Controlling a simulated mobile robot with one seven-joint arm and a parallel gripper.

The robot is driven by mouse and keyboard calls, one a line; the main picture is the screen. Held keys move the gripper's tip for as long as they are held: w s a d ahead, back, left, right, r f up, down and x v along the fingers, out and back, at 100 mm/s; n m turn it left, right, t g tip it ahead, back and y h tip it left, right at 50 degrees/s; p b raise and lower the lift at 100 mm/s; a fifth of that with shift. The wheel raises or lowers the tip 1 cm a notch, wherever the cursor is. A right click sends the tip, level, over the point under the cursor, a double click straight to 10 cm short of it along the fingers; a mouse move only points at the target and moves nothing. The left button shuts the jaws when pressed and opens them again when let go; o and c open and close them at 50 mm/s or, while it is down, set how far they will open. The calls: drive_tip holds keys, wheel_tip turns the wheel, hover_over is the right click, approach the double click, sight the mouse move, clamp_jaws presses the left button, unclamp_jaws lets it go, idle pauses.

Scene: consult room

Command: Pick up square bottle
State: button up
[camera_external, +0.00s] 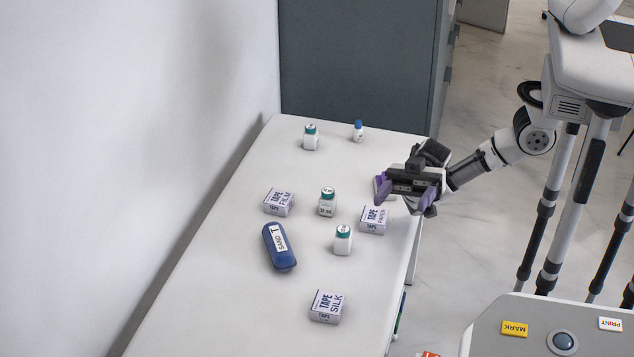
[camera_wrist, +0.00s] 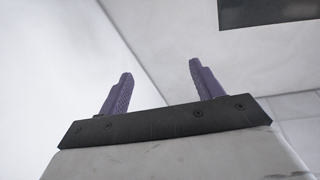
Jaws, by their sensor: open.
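Several small bottles stand upright on the white table (camera_external: 215,285). A square-looking clear bottle with a green cap (camera_external: 327,203) stands mid-table. A white bottle with a green cap (camera_external: 343,240) stands nearer the front, and a similar one (camera_external: 311,138) stands at the back. A slim white bottle with a blue cap (camera_external: 358,131) is at the back right. My gripper (camera_external: 405,192) is over the table's right edge, right of the clear bottle and apart from it. Its purple fingers are spread and empty, and they also show in the wrist view (camera_wrist: 159,92), where no bottle is visible.
Tape boxes lie beside the clear bottle, left (camera_external: 279,202) and right (camera_external: 373,220); another (camera_external: 328,306) is in front. A blue case (camera_external: 279,247) lies left of the front bottle. A wall (camera_external: 120,150) borders the left side, and a grey cabinet (camera_external: 360,65) stands behind.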

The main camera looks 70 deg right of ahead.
drive_tip(key=w+d+f+m+h, duration=0.35)
drive_tip(key=w+f+h, duration=0.45)
drive_tip(key=f, duration=0.4)
drive_tip(key=m+g+h, duration=0.3)
drive_tip(key=m+h, duration=0.6)
drive_tip(key=h, duration=0.3)
approach(343, 239)
drive_tip(key=shift+g, duration=0.3)
drive_tip(key=d+f, duration=0.1)
drive_tip(key=f, duration=0.2)
drive_tip(key=d+f+p, duration=0.1)
drive_tip(key=f, duration=0.1)
drive_tip(key=shift+w+d+f, duration=0.35)
drive_tip(key=shift+w+a+f+p, duration=0.15)
drive_tip(key=shift+f+p, duration=0.3)
drive_tip(key=shift+f, duration=1.1)
drive_tip(key=shift+s+a+f+p, duration=0.15)
drive_tip(key=shift+f+p, duration=0.3)
drive_tip(key=shift+f, duration=1.1)
drive_tip(key=shift+w, duration=0.1)
drive_tip(key=shift+c, duration=0.3)
